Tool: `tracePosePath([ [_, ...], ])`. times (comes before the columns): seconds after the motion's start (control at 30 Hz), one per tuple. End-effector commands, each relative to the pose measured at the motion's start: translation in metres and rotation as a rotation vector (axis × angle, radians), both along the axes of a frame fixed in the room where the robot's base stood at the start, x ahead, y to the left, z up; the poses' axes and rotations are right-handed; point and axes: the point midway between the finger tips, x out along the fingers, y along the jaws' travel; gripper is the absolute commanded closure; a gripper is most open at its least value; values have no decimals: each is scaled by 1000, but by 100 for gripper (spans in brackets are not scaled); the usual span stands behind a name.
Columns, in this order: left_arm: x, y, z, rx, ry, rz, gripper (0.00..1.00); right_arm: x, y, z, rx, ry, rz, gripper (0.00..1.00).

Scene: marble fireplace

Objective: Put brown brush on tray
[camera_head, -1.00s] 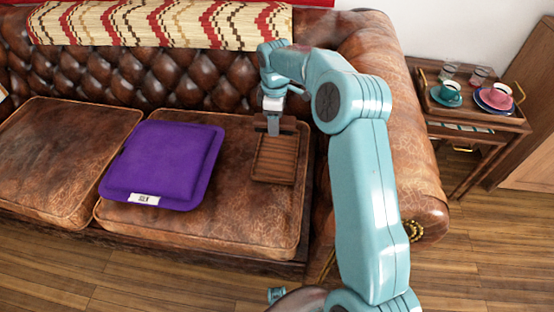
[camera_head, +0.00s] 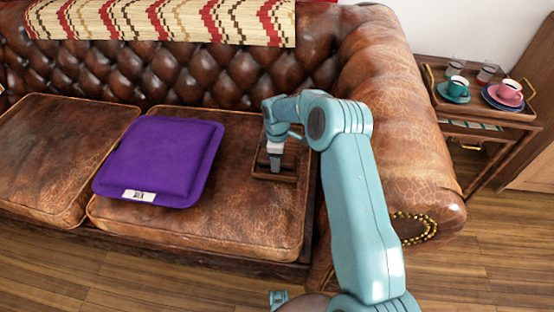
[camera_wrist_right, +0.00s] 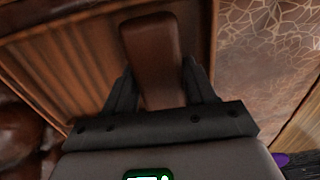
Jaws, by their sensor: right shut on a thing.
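The wooden slatted tray (camera_head: 289,178) lies on the right seat cushion of the sofa. It also shows in the right wrist view (camera_wrist_right: 65,72), with its raised edge to the right. My right gripper (camera_head: 275,164) is down over the tray. In the right wrist view its fingers (camera_wrist_right: 157,82) are shut on the brown brush (camera_wrist_right: 151,42), which lies over the tray area. I cannot tell whether the brush touches the tray floor. In the head view the brush is hard to tell from the tray. My left gripper is not in view.
A purple cushion (camera_head: 160,160) lies on the seat left of the tray. The sofa's armrest (camera_head: 395,105) rises at the right. A side table (camera_head: 500,112) with cups and glasses stands beyond it. A patterned throw (camera_head: 160,20) covers the backrest top.

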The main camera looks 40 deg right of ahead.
Motion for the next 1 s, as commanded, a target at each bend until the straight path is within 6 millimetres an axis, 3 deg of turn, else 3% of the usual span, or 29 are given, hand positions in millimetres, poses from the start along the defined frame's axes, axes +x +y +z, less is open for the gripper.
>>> tracePosePath([
  [0.3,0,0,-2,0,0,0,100,1,0,-2,-2,-3,0,69],
  [0.33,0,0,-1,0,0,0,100,1,0,-2,-2,-3,0,38],
  [0.4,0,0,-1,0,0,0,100,1,0,-1,-2,-3,0,19],
  [0.77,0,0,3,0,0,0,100,1,-1,6,-2,-3,0,19],
  [1.0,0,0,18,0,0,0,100,1,-1,57,-4,-6,-1,19],
])
